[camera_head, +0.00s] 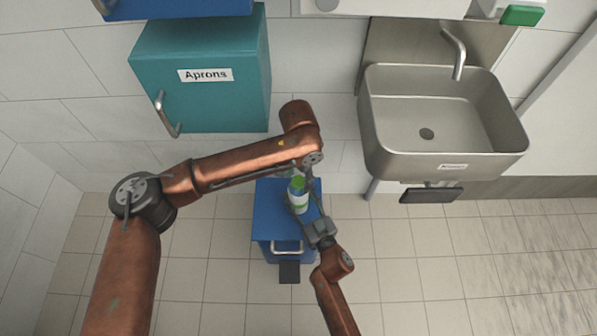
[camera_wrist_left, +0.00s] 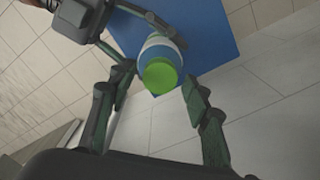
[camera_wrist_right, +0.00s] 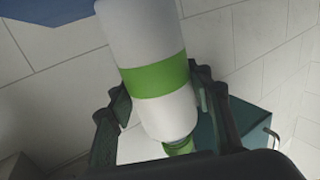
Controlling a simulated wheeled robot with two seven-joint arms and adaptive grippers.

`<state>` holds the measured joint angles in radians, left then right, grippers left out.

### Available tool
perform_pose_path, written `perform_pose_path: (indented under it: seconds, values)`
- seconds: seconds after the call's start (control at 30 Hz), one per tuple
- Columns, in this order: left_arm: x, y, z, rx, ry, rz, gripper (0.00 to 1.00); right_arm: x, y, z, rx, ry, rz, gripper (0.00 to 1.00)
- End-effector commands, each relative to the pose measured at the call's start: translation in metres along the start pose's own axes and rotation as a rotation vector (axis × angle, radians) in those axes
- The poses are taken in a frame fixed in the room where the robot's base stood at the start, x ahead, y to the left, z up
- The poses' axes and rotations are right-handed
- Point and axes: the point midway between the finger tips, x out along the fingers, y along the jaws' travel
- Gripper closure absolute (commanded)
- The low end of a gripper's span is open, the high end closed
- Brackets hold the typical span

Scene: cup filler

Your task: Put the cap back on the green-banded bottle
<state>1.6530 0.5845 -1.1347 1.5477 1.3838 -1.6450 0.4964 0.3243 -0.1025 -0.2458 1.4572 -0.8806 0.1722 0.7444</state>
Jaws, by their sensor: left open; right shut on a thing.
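The green-banded bottle (camera_wrist_right: 160,105) is white with a wide green band. My right gripper (camera_head: 311,217) is shut on it, with fingers on both sides in the right wrist view. The green cap (camera_wrist_left: 160,76) is at the bottle's mouth, in line with it; it also shows in the right wrist view (camera_wrist_right: 179,147). I cannot tell how tightly it sits. My left gripper (camera_wrist_left: 157,88) is open, its fingers on either side of the cap with a visible gap on the right. In the head view the left gripper is partly hidden by its wrist.
A blue cabinet (camera_head: 265,222) with a handle stands on the floor beneath the bottle. A teal Aprons cabinet (camera_head: 205,100) hangs at the back left. A steel sink (camera_head: 440,110) is at the back right. The tiled floor (camera_head: 430,285) at the right is clear.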

Motion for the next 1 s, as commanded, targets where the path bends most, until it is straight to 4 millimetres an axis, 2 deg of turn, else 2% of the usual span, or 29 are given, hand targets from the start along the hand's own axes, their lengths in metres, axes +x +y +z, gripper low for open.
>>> perform_pose_path:
  seconds: [0.33,0.9,1.0]
  values:
    - [0.0027,0.0001,0.0001,0.0,0.0,0.0,0.56,-0.0001,0.0001,0.0002,0.0,-0.001,0.0,1.0]
    - [0.0024,-0.0001,0.0001,0.0,0.0,0.0,0.95,-0.0001,0.0001,0.0002,0.0,-0.001,0.0,1.0]
    - [0.0024,-0.0001,0.0001,0.001,0.0,0.0,0.99,-0.0001,0.0001,0.0002,0.0,0.0,0.0,1.0]
